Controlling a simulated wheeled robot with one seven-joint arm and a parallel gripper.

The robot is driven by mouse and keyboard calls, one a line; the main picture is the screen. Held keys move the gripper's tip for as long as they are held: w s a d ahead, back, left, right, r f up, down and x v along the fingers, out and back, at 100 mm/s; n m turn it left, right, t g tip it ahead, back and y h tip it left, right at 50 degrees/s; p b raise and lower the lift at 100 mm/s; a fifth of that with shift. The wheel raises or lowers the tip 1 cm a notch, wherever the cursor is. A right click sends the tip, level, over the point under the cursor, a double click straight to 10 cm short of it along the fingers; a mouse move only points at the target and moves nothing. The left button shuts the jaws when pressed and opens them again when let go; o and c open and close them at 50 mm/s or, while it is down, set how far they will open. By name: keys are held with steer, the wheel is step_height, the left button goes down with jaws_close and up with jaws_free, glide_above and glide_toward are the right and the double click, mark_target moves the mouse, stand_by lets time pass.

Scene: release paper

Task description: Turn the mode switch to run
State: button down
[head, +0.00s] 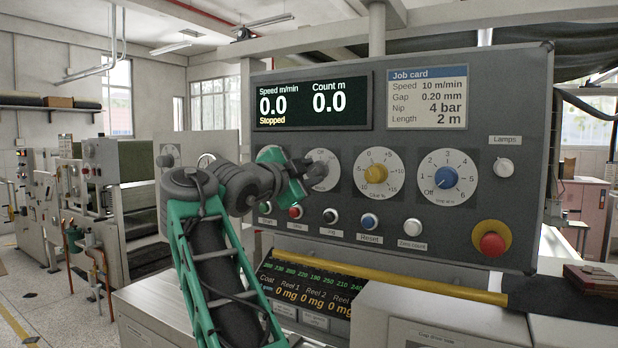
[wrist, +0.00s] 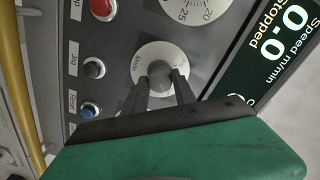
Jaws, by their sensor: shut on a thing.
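The display (head: 312,100) reads 0.0 and "Stopped". A yellow-knob dial (head: 376,173) and a blue-knob dial (head: 446,178) sit to the right. Push buttons, including Reset (head: 369,222), run below. A red emergency button (head: 491,244) is at lower right, and a yellow bar (head: 400,279) runs underneath.

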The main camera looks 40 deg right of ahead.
stand_by(0.4)
steer(key=c, duration=1)
jaws_free()
steer(key=b+v, duration=0.1)
steer(key=v, duration=0.7)
steer(key=shift+b, duration=0.3)
steer(key=shift+d, duration=0.1)
